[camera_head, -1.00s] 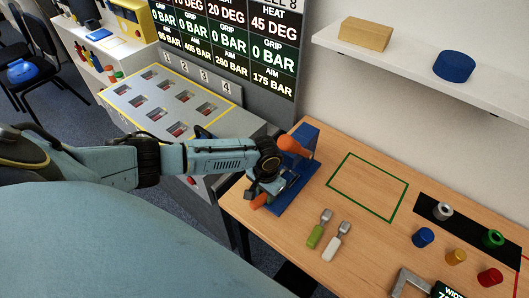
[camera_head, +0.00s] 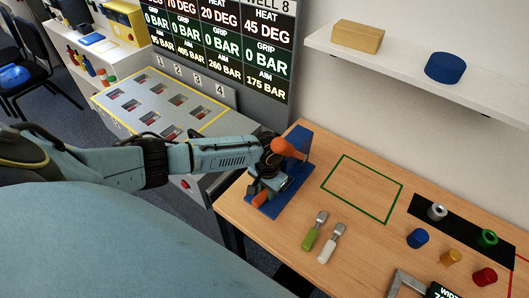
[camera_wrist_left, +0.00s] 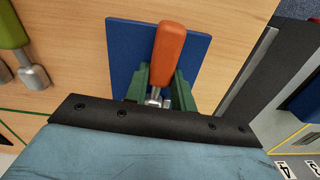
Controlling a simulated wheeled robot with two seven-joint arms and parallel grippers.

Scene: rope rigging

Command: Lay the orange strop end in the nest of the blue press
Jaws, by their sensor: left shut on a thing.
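The blue press (camera_head: 302,159) stands at the left end of the wooden table, its flat blue base also showing in the left wrist view (camera_wrist_left: 125,45). An orange rounded part (camera_head: 290,147) sits at its top. My left gripper (camera_head: 266,188) is low over the base, shut on the orange strop end (camera_head: 259,200). In the left wrist view the orange strop end (camera_wrist_left: 170,52) lies lengthwise over the base, its metal end between green pieces (camera_wrist_left: 160,88). The nest is hidden, so I cannot tell whether the strop end rests in it. My right gripper is not in view.
A green-handled piece (camera_head: 311,237) and a white-handled piece (camera_head: 329,249) lie right of the press. A green outlined area (camera_head: 362,187) on the table is empty. Several coloured cylinders stand farther right. A grey machine (camera_head: 205,148) adjoins the table's left side.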

